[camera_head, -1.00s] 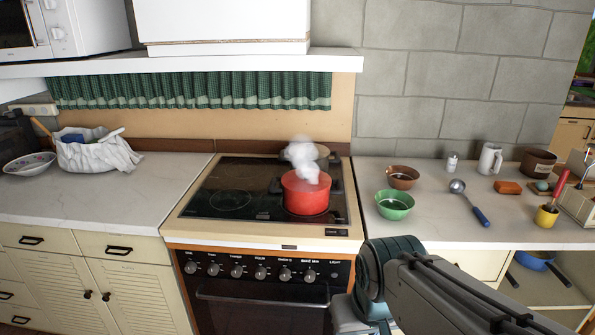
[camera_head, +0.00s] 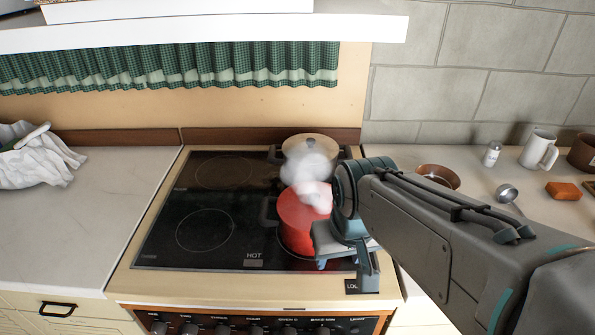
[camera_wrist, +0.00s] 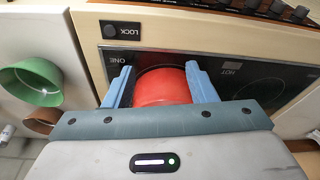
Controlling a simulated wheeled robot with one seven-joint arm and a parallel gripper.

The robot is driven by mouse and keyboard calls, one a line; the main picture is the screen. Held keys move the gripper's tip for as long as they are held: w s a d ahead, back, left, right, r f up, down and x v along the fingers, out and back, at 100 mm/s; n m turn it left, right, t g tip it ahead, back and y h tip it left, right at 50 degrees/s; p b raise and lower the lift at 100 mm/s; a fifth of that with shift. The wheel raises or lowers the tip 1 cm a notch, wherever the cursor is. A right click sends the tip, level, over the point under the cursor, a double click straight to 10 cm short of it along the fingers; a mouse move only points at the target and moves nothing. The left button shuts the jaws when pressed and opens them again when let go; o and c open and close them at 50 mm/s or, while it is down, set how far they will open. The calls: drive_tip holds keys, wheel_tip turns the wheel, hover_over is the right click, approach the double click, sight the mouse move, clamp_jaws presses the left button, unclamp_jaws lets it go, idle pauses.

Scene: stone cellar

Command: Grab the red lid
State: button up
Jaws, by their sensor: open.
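A red pot (camera_head: 297,222) stands on the black glass cooktop (camera_head: 160,225), at its right front. White steam hides much of its top, so I cannot clearly tell a red lid apart from the pot. My gripper (camera_head: 342,243) is at the pot's right front in the head view and covers part of it. In the wrist view my gripper (camera_wrist: 160,84) is open, with one blue finger on each side of the red pot (camera_wrist: 163,92). I cannot tell whether the fingers touch it.
A pot with a beige lid (camera_head: 310,147) stands behind the red pot. A brown bowl (camera_head: 438,176), ladle (camera_head: 507,193), shaker (camera_head: 492,153), white mug (camera_head: 540,149) and orange block (camera_head: 564,190) are on the right counter. The left counter (camera_head: 75,225) is mostly clear.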

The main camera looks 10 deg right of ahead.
drive_tip(key=w+r+p, duration=0.4)
drive_tip(key=w+r, duration=0.4)
drive_tip(key=w, duration=0.1)
drive_tip(key=g+p, duration=0.1)
drive_tip(key=p, duration=0.2)
approach(314, 195)
drive_tip(key=f, duration=0.1)
drive_tip(key=f+p, duration=0.1)
drive_tip(key=f, duration=0.1)
drive_tip(key=shift+a+f, duration=0.2)
drive_tip(key=shift+a, duration=0.15)
drive_tip(key=shift+w+d+f+p, duration=0.1)
drive_tip(key=shift+w+f+p, duration=0.2)
drive_tip(key=shift+f, duration=0.55)
drive_tip(key=shift+w+d+f+p, duration=0.15)
drive_tip(key=shift+f+p, duration=0.15)
drive_tip(key=shift+f, duration=0.55)
drive_tip(key=shift+w+d+f+p, duration=0.1)
drive_tip(key=shift+w+f+p, duration=0.2)
drive_tip(key=shift+f, duration=0.55)
clamp_jaws()
